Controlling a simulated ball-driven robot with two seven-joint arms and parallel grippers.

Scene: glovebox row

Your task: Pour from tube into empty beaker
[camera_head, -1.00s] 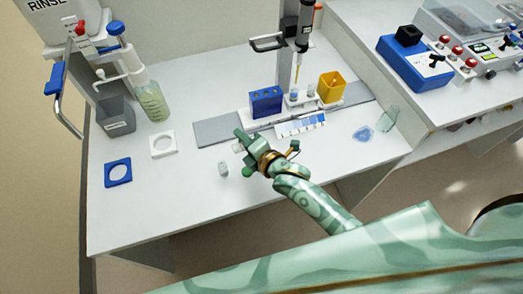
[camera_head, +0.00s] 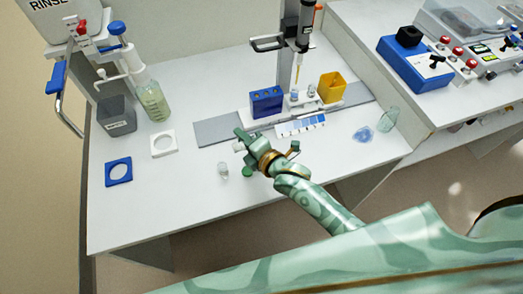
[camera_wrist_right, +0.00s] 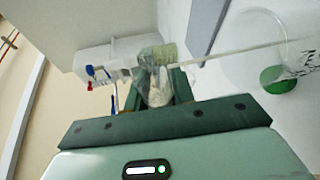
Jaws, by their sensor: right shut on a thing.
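My right gripper (camera_head: 241,137) is above the front middle of the bench. In the right wrist view its fingers (camera_wrist_right: 160,84) are shut on a clear tube (camera_wrist_right: 158,92) with pale contents; in the head view the tube is mostly hidden by the gripper. A small clear vessel (camera_head: 222,170) stands on the bench just left of and in front of the gripper. A clear glass beaker (camera_head: 387,118), seemingly empty, is at the right of the bench. A round clear vessel (camera_wrist_right: 252,52) with dark markings shows at the upper right of the wrist view; I cannot tell which one it is. My left gripper is not in view.
A green cap (camera_head: 248,172) lies by the small vessel. Behind the gripper are a blue rack (camera_head: 265,103), a yellow box (camera_head: 332,87) and a pipette stand (camera_head: 300,40). A bottle (camera_head: 153,102), grey bin (camera_head: 116,116) and two holders stand left. The front left is clear.

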